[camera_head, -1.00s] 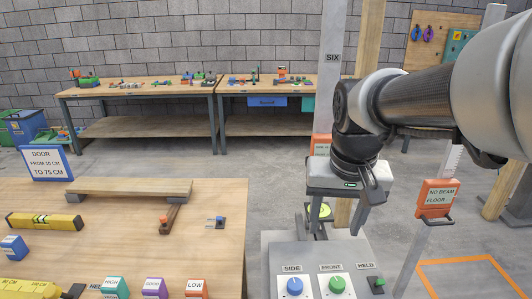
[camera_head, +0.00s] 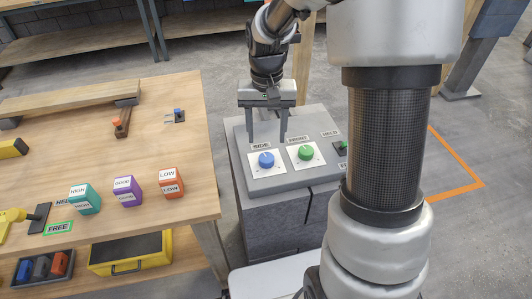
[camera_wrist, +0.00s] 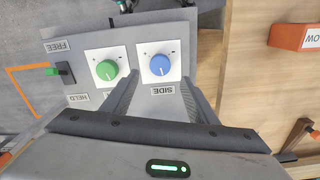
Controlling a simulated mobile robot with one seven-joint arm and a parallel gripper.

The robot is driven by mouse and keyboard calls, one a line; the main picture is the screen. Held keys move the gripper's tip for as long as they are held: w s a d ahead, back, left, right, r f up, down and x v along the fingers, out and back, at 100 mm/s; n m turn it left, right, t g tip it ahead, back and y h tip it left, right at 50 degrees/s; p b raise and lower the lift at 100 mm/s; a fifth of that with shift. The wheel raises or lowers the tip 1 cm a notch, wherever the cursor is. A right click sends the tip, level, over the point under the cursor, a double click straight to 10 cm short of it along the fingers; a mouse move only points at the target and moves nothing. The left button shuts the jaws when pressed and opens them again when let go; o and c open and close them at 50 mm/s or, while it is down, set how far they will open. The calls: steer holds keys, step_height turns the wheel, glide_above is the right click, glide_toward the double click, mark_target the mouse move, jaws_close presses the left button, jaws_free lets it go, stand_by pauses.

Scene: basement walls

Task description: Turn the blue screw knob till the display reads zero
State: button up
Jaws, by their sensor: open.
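The blue screw knob (camera_head: 266,159) sits on a white plate labelled SIDE on the grey sloped panel (camera_head: 267,183). In the wrist view the blue knob (camera_wrist: 160,64) lies just beyond the gap between my fingertips. My gripper (camera_head: 267,139) is open and empty, pointing down above the panel's back part, behind the blue knob. Its fingers also show in the wrist view (camera_wrist: 163,82), one on each side of the knob's column, and I see no contact with the knob. No display with a number is readable in these frames.
A green knob (camera_head: 306,152) labelled FRONT sits right beside the blue one. A green lever switch (camera_head: 341,147) labelled HELD is farther right. A wooden table (camera_head: 185,110) with teal, purple and orange label blocks stands to the left.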

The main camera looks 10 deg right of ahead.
mark_target(266, 157)
step_height(266, 157, down, 8)
steer(key=shift+b, duration=0.55)
steer(key=shift+c, duration=0.4)
steer(key=c, duration=1)
steer(key=shift+r+n, duration=0.1)
steer(key=shift+n, duration=0.2)
steer(key=n+p, duration=0.1)
steer(key=n, duration=0.3)
steer(key=shift+n+p, duration=0.3)
steer(key=shift+p, duration=0.1)
steer(key=n+p, duration=0.1)
steer(key=n, duration=0.3)
